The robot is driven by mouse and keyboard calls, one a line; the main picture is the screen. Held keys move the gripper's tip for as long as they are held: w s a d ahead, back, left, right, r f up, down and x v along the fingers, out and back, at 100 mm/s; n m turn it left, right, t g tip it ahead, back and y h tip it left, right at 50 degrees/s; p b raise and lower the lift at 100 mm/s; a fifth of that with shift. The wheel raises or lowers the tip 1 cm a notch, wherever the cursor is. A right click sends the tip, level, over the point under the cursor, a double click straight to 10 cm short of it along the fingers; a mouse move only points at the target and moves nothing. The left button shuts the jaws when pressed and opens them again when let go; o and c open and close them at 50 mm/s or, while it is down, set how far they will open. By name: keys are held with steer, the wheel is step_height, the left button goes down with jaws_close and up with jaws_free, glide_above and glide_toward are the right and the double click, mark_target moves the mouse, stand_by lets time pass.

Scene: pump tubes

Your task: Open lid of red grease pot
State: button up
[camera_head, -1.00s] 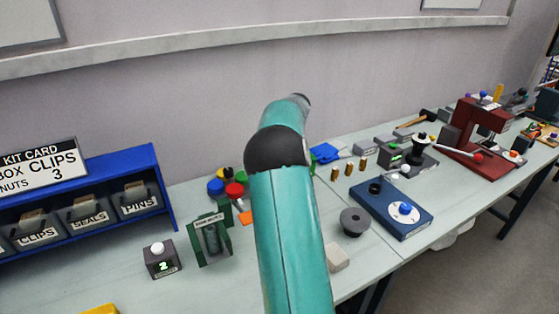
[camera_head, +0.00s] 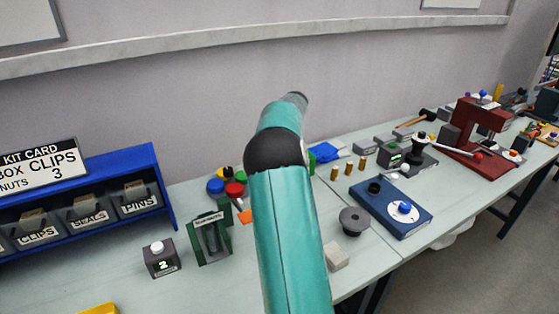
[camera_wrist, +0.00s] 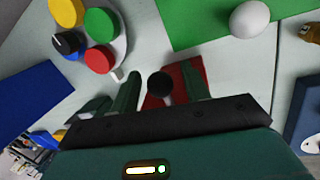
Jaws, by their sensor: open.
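The red grease pot (camera_wrist: 201,68) shows in the wrist view as a red square shape, partly covered by my gripper. A round black knob (camera_wrist: 160,84) sits over it, apparently on its lid. My gripper (camera_wrist: 160,82) is open, with one dark green finger to the left of the knob and the other to its right. A gap shows on both sides of the knob, and I cannot tell its height relative to the fingertips. In the head view my teal arm hides the pot.
In the wrist view, coloured discs, including a red one (camera_wrist: 100,60), stand left of the pot. A white rounded object (camera_wrist: 249,18) lies on a green mat (camera_wrist: 190,30). In the head view, a dark green labelled frame (camera_head: 201,246) and a grey counter box (camera_head: 160,262) stand at left.

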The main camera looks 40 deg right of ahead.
steer(key=v, duration=1.3)
steer(key=shift+r, duration=0.35)
steer(key=shift+d, duration=0.1)
steer(key=s+a+r+n+t, duration=0.1)
steer(key=s+a+r+n, duration=0.2)
steer(key=a+n, duration=0.5)
steer(key=s+a+r+n, duration=0.2)
steer(key=a+n, duration=0.4)
steer(key=a, duration=0.5)
steer(key=s+a+r+n+t, duration=0.1)
steer(key=s+a+r+n, duration=0.2)
steer(key=a+n, duration=0.5)
steer(key=s+a+f+n+h, duration=0.1)
steer(key=s+a+f+n, duration=0.3)
steer(key=s+a+n, duration=0.3)
steer(key=s+a+f+n+t, duration=0.1)
steer(key=s+a+f+n, duration=0.4)
steer(key=s+a+n, duration=0.3)
steer(key=a+n, duration=0.3)
steer(key=n, duration=0.1)
steer(key=shift+s+a+f+t+h, duration=0.2)
steer(key=shift+s+a+t+h, duration=0.1)
steer(key=shift+h, duration=0.1)
